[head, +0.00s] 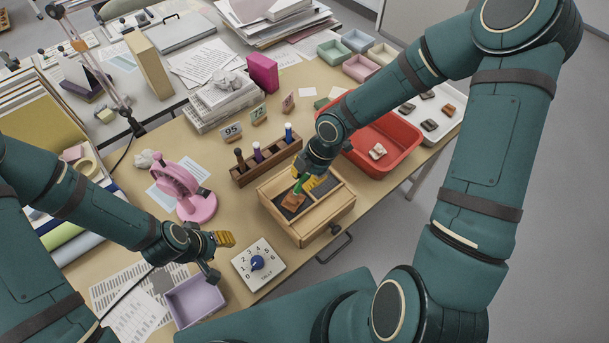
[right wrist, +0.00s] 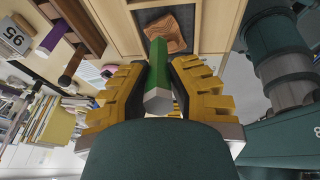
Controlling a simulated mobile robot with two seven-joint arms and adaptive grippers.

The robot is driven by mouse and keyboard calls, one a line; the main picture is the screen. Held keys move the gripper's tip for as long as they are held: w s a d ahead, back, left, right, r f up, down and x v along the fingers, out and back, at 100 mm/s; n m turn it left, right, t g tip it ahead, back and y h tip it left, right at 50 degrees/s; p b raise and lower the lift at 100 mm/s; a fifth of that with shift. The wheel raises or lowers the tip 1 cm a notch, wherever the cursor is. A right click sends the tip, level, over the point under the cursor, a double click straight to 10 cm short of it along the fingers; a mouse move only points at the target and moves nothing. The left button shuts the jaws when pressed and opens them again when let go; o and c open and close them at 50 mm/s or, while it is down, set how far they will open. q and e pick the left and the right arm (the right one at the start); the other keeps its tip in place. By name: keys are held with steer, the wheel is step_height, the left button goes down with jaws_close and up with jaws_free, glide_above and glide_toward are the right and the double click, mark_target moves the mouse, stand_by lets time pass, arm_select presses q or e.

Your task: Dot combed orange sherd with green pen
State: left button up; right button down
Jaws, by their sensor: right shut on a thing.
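The combed orange sherd (head: 293,202) lies on a dark lined compartment of the wooden box (head: 327,225). In the right wrist view the sherd (right wrist: 167,35) shows wavy combed lines. My right gripper (right wrist: 158,82) is shut on the green pen (right wrist: 158,75) and points it down at the sherd. In the head view the green pen (head: 299,184) stands over the sherd, its lower end at or very near it; contact cannot be told. My left gripper (head: 222,256) is over the table near the lilac tray, and its fingers are too small to tell.
A wooden pen rack (head: 238,174) with several pens stands behind the box. A red tray (head: 411,146) holds a pale sherd (head: 377,151). A pink fan (head: 196,206), a white dial box (head: 271,275) and a lilac tray (head: 208,309) stand left and front.

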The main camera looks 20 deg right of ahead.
arm_select(q)
steer(key=shift+f+b, duration=0.4)
steer(key=shift+f, duration=0.1)
arm_select(e)
steer(key=shift+f, duration=0.65)
stand_by(1.0)
step_height(320, 180, up, 7)
steer(key=p, duration=0.6)
steer(key=shift+p, duration=0.35)
arm_select(q)
step_height(320, 180, up, 8)
steer(key=shift+a+f, duration=0.15)
steer(key=shift+f, duration=0.1)
steer(key=shift+s+f, duration=0.1)
steer(key=shift+f, duration=0.05)
